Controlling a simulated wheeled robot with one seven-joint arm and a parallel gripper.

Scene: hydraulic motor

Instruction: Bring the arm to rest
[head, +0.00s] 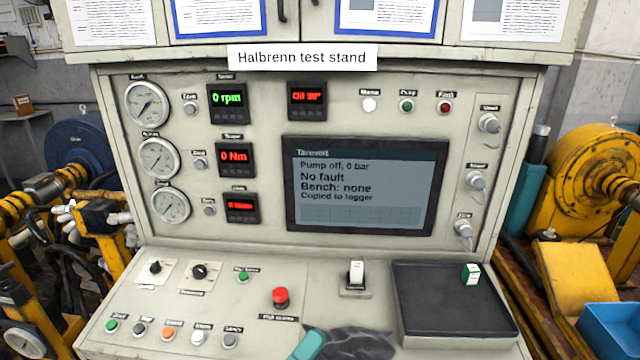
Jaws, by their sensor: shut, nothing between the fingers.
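My arm and gripper do not show in the head view. The grey test stand (270,258) labelled "Halbrenn test stand" fills the middle of the view. Its screen (365,185) reads "Pump off, 0 bar", "No fault", "Bench: none" and "Copied to logger". The green display (229,99) reads 0 rpm, and a red display (234,158) below it reads 0 Nm.
The sloped desk carries a red mushroom button (280,297), a white-topped lever switch (355,273) and several small buttons. A black pad (450,303) holds a small green-and-white box (471,273). A teal object (308,345) lies at the front edge by a dark patch.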

